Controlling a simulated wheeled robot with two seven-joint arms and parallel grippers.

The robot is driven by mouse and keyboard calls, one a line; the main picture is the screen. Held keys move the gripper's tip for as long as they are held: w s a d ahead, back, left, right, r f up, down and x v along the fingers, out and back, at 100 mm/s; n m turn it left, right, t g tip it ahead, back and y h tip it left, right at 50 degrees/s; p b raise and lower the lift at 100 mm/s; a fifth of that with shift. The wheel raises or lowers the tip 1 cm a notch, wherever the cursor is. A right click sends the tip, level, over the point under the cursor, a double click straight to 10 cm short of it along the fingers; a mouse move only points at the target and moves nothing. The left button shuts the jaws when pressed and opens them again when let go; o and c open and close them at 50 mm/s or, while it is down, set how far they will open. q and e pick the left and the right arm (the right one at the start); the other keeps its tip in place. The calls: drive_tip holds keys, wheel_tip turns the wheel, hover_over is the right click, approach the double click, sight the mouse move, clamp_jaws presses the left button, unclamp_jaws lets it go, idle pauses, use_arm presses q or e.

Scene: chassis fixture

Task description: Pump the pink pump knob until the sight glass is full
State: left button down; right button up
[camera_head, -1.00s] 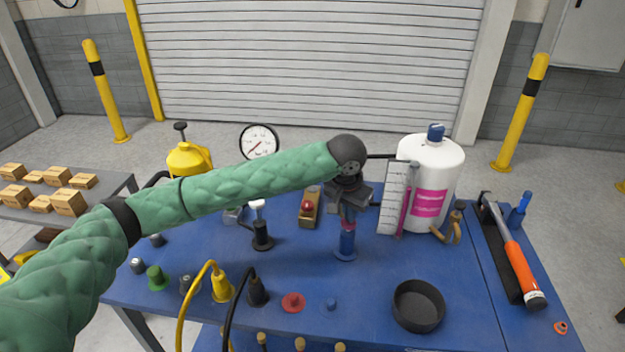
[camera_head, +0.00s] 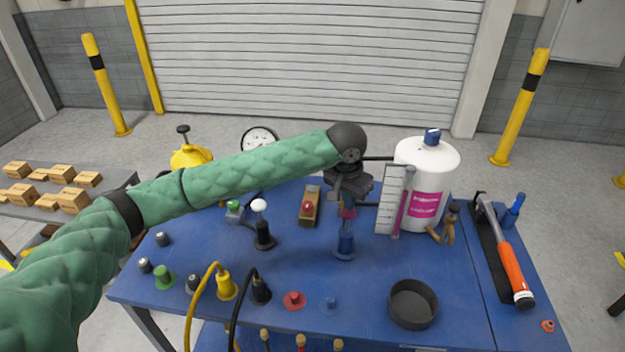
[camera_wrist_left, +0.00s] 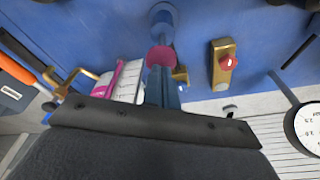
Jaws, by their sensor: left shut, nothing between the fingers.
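The pink pump knob (camera_head: 348,212) sits on top of the upright blue pump (camera_head: 344,241) at the middle of the table. My left gripper (camera_head: 347,201) is shut and empty, pointing down directly over the knob. In the left wrist view the shut fingertips (camera_wrist_left: 162,75) are at the pink knob (camera_wrist_left: 160,56); I cannot tell whether they touch. The sight glass (camera_head: 399,208) is a thin upright tube beside a white scale, in front of a white bottle (camera_head: 418,160) with a pink label. It shows pink in its lower part; its exact level is unclear. My right gripper is out of view.
A black round dish (camera_head: 414,304) lies at the front right. An orange-handled hammer (camera_head: 514,272) lies at the right. A red button on a brass block (camera_head: 309,206) and a white-topped lever (camera_head: 261,226) stand left of the pump. A gauge (camera_head: 259,140) is behind my arm.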

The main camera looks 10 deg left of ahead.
sight(348, 212)
use_arm(q)
drive_tip(key=shift+f, duration=0.1)
drive_tip(key=shift+f, duration=2.45)
wheel_tip(348, 212, up, 5)
drive_tip(key=p, duration=0.5)
drive_tip(key=shift+r, duration=0.1)
drive_tip(key=shift+f, duration=2.7)
wheel_tip(348, 212, up, 5)
drive_tip(key=p, duration=0.5)
drive_tip(key=shift+r, duration=0.2)
drive_tip(key=shift+f, duration=0.2)
